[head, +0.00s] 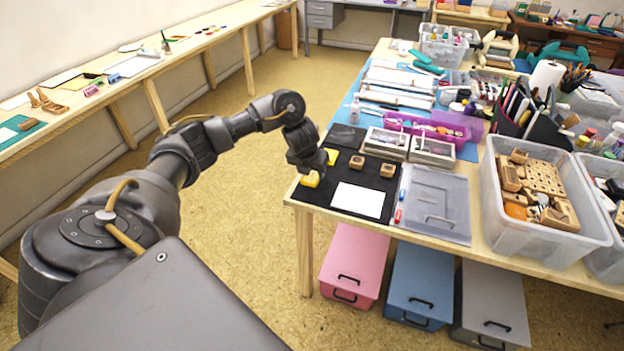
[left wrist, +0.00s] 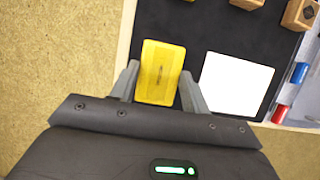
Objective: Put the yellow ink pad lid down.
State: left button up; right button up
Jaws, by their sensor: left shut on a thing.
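The yellow ink pad lid (left wrist: 160,62) is a yellow rectangle with a dark mark on its face. My left gripper (left wrist: 159,84) is shut on it, with one finger on each long side. In the head view the lid (head: 310,180) shows below my left gripper (head: 315,172), at the table's near left corner. It appears over the left edge of the black mat (head: 344,172); its height above the mat is unclear. A second yellow piece (head: 332,156) lies on the mat farther back, partly hidden by the gripper. My right gripper is out of view.
A white sheet (head: 358,200) lies on the mat just right of the lid. Wooden stamps (head: 387,170) stand behind it. Red and blue markers (head: 398,216) and a clear plastic case (head: 436,203) lie farther right. The wooden table edge (head: 297,194) is close on the left.

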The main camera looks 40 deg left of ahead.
aim_at(310, 176)
pick_arm(q)
jog(key=b+x, duration=0.2)
jog(key=x, duration=0.1)
jog(key=b+x, duration=0.1)
jog(key=b, duration=0.1)
jog(key=shift+s+d+f, duration=0.1)
jog(key=shift+s+f, duration=0.2)
jog(key=shift+f, duration=0.1)
jog(key=shift+s+a+f, duration=0.1)
jog(key=shift+a, duration=0.15)
jog(key=shift+s, duration=0.1)
jog(key=shift+d, duration=0.15)
jog(key=o, duration=0.9)
jog(key=shift+f+b, duration=0.15)
jog(key=shift+b, duration=0.15)
jog(key=shift+o, duration=0.2)
